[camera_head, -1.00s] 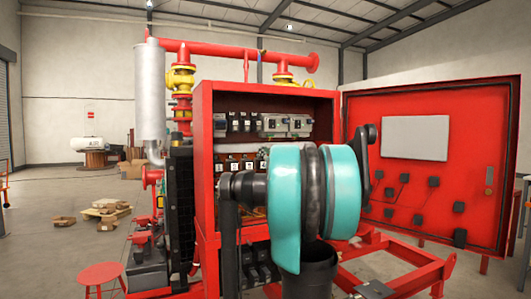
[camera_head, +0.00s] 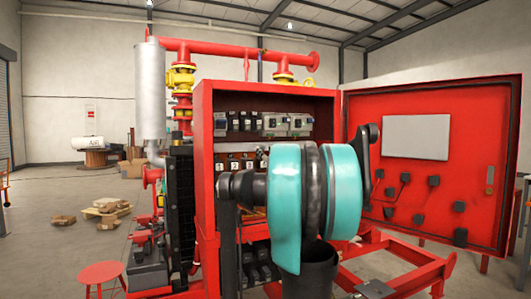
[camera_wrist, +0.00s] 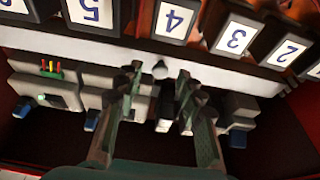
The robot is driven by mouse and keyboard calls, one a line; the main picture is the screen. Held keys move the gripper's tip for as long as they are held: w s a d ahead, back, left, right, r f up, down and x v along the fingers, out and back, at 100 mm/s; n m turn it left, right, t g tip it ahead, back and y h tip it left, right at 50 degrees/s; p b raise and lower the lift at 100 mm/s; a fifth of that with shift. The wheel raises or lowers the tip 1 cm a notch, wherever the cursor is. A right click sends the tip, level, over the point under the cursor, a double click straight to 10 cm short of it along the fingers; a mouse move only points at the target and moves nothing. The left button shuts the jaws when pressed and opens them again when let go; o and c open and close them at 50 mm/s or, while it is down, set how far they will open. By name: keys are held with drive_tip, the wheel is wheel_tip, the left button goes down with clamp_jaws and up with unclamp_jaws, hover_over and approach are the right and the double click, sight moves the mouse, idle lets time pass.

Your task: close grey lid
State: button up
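In the wrist view a long pale grey strip (camera_wrist: 75,47), which looks like the grey lid, runs between the numbered black blocks and a row of grey modules. A small light knob (camera_wrist: 160,70) shows at its edge, between my fingertips. My gripper (camera_wrist: 160,82) has its two fingers apart, one on each side of the knob. Whether either finger touches it I cannot tell. In the head view my arm covers the gripper and the right part of the strip. How far the lid is turned is not clear.
The red cabinet (camera_head: 205,125) stands open, with its red door (camera_head: 465,130) swung to the right. Grey modules (camera_head: 285,124) line its upper part, and numbered blocks (camera_head: 234,164) sit below. The cabinet walls bound the space around my gripper.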

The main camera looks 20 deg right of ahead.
drive_tip(key=v, duration=1.1)
drive_tip(key=shift+s, duration=0.2)
drive_tip(key=shift+f, duration=0.1)
